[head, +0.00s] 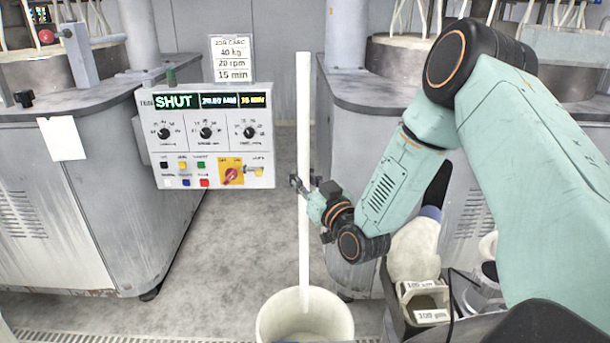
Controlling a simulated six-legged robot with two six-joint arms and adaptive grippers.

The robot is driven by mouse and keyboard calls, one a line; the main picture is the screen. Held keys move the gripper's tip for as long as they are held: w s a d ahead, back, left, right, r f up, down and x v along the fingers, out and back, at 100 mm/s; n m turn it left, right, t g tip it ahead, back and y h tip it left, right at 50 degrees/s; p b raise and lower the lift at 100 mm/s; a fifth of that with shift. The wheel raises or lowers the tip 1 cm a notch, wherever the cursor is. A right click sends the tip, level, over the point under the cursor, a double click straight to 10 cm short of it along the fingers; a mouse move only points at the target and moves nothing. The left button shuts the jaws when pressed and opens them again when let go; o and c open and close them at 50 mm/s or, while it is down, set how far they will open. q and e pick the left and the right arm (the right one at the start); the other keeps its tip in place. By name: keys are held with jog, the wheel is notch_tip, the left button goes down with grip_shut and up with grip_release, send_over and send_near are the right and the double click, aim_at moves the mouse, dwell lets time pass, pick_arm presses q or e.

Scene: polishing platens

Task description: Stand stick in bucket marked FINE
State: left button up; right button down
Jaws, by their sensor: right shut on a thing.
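A long white stick (304,120) stands upright in the middle of the head view. My right gripper (299,187) is shut on it around mid-length, with its arm coming in from the right. A whitish open bucket (340,325) sits at the bottom edge, cut off by the frame. The stick's lower end shows against the bucket's inside wall, below the far rim. I cannot tell whether it touches the bottom. No FINE marking can be read on the bucket. My left gripper is not in view.
A control panel (210,150) reading SHUT hangs left of the stick, with a card (231,58) above it. Grey machines (60,200) stand on both sides. A dark bin with labelled compartments (425,300) is right of the bucket. Grey floor (230,250) lies clear between the machines.

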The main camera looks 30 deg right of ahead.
aim_at(304, 207)
jog(key=shift+s+d+f+b, duration=0.1)
jog(key=shift+d+f+b, duration=0.1)
jog(key=shift+f+b, duration=0.3)
jog(key=shift+d+f+b, duration=0.2)
jog(key=shift+f+b, duration=0.1)
jog(key=shift+f, duration=0.35)
jog(key=f+b, duration=0.4)
jog(key=f, duration=0.1)
jog(key=shift+a, duration=0.2)
jog(key=shift+d+f+b, duration=0.15)
jog(key=shift+f+b, duration=3.95)
jog(key=shift+f, duration=4.75)
